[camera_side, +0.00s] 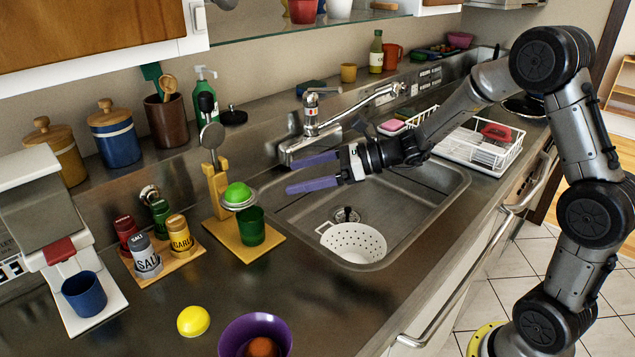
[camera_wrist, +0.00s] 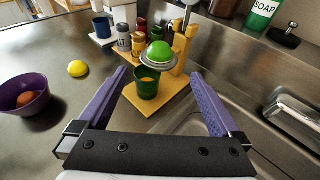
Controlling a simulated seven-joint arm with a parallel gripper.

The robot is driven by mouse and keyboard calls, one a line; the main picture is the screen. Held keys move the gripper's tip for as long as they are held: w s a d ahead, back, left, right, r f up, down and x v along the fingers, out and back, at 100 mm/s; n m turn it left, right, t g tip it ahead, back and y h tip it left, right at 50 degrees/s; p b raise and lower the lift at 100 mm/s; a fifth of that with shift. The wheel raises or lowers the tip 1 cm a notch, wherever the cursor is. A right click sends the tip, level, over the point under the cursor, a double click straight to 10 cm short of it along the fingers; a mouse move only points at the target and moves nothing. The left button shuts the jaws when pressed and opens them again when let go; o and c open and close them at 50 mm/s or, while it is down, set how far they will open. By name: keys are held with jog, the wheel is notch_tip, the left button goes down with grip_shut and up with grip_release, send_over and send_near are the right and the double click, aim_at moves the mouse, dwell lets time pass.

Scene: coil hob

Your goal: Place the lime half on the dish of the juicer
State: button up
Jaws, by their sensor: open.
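The lime half (camera_side: 238,192) is a bright green dome. It sits flat side down on the metal dish (camera_side: 240,206) of the juicer, and it shows on the dish in the wrist view (camera_wrist: 160,51). The juicer has a yellow-wood stand (camera_side: 217,190) and base, with a lever rising above. A green cup (camera_side: 251,227) stands below the dish; something orange shows inside it in the wrist view. My gripper (camera_side: 290,176) is open and empty, its purple fingers apart and pointing toward the juicer. It is over the sink, right of the lime half and clear of it.
A yellow dome-shaped piece (camera_side: 193,321) and a purple bowl (camera_side: 255,335) with an orange-brown round thing lie on the front counter. Spice jars (camera_side: 180,235) stand left of the juicer. The sink (camera_side: 410,215) holds a white colander (camera_side: 353,243); the faucet (camera_side: 312,128) rises behind.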

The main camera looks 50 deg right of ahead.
jog(key=s+a+r+n+g+h, duration=0.1)
jog(key=s+a+n+g, duration=0.2)
jog(key=s+n, duration=0.6)
jog(key=s+a+r+n+g+h, duration=0.1)
jog(key=s+a+r+n+g, duration=0.2)
jog(key=s+n, duration=0.55)
jog(key=s+d+f+n+h, duration=0.2)
jog(key=s+d+n+h, duration=0.5)
jog(key=s+d+n, duration=0.3)
jog(key=s, duration=0.3)
jog(key=shift+s+d+t+h, duration=0.15)
jog(key=shift+s+t+h, duration=0.25)
